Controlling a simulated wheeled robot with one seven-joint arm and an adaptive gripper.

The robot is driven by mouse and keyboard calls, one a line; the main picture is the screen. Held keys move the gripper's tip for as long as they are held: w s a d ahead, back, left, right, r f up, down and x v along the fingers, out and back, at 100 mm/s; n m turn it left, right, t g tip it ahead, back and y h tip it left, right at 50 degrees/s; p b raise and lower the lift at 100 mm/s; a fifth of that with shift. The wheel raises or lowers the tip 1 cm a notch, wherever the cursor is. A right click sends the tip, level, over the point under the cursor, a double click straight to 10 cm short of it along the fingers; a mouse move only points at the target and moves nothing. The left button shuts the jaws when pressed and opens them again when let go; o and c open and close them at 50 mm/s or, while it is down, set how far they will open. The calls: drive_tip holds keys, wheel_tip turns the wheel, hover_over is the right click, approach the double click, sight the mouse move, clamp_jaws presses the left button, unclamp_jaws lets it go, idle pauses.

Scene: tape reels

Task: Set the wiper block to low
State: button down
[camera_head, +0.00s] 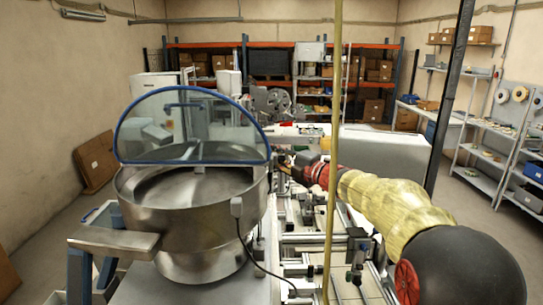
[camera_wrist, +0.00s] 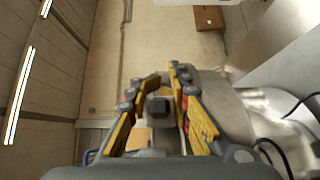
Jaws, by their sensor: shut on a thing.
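My gripper (camera_head: 287,161) reaches to the right rim of the steel bowl in the head view, where its fingers are small and partly hidden. In the wrist view my gripper (camera_wrist: 166,74) shows two yellow fingers with grey joints, one on each side of a dark grey faceted block (camera_wrist: 158,108). The fingers are shut on this block. It may be the wiper block, but I cannot tell for sure. No low mark or setting can be read in either view.
The large steel bowl (camera_head: 190,192) with a blue-edged clear hood (camera_head: 190,128) stands left of my arm. A thin yellowish pole (camera_head: 334,120) rises in front of my arm. A dark post (camera_head: 449,95) stands at right. Shelves (camera_head: 485,145) line the right wall.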

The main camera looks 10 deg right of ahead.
drive_tip(key=shift+f, duration=0.45)
drive_tip(key=c, duration=2)
unclamp_jaws()
drive_tip(key=shift+o, duration=1)
drive_tip(key=shift+r, duration=0.1)
